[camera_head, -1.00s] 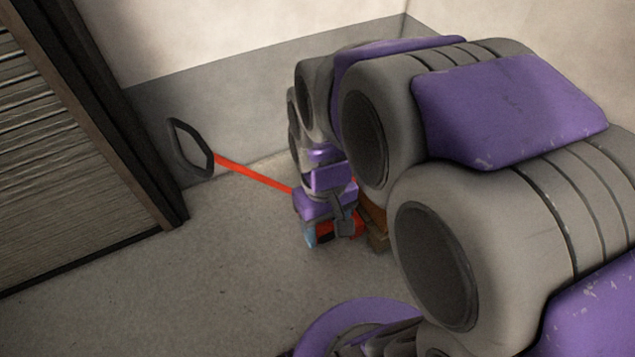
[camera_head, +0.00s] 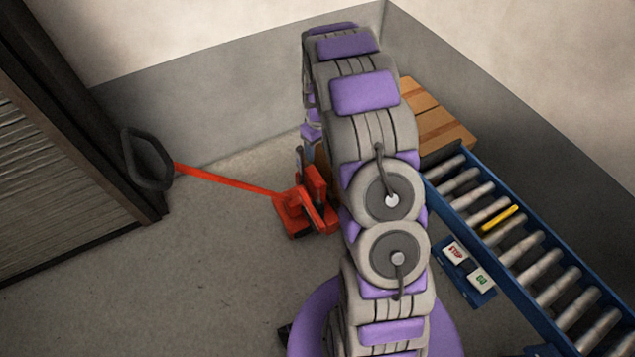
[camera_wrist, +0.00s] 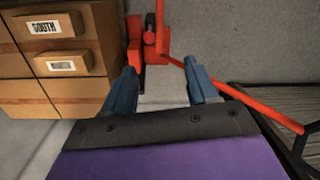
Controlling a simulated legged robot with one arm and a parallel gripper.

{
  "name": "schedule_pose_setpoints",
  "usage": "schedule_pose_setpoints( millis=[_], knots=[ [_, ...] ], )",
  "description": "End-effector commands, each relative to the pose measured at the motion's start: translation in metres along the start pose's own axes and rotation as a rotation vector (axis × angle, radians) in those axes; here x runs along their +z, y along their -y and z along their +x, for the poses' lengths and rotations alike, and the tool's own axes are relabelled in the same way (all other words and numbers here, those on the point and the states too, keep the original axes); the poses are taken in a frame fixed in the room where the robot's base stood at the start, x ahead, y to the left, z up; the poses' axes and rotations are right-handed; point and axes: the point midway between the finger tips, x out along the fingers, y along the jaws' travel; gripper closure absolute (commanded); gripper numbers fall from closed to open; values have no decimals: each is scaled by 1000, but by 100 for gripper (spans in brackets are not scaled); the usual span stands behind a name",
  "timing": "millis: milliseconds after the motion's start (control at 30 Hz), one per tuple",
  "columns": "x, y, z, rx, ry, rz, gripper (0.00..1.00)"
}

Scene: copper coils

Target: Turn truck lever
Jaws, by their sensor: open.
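The red pallet truck (camera_head: 303,207) stands on the floor, partly hidden behind my arm in the head view. Its long red bar (camera_head: 228,182) slopes to a dark loop handle (camera_head: 147,160) at the left. I cannot make out a separate small lever. In the wrist view, the truck's red body (camera_wrist: 135,50) and bar (camera_wrist: 232,93) lie beyond my gripper (camera_wrist: 163,78). My gripper is open, with two blue fingers spread and nothing between them. The truck's red parts show in the gap beyond the fingertips. In the head view my arm hides most of the gripper.
Cardboard boxes (camera_head: 436,113) stand behind my arm and at the left in the wrist view (camera_wrist: 75,62). A blue-framed roller conveyor (camera_head: 530,262) with a button panel (camera_head: 467,270) is at the right. A slatted door (camera_head: 50,185) is at the left. Floor at the lower left is clear.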

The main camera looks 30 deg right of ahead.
Motion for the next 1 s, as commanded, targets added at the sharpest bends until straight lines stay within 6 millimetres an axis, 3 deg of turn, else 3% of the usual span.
schedule_pose_setpoints(
  millis=[33,200,567,1000],
  knots=[
    [-4,-8,16,-6,0,-8,42],
    [-20,-24,52,-8,-18,-42,42],
    [-28,-35,89,-10,-32,-65,42],
    [-30,-34,170,-11,-32,-65,42]
  ],
)
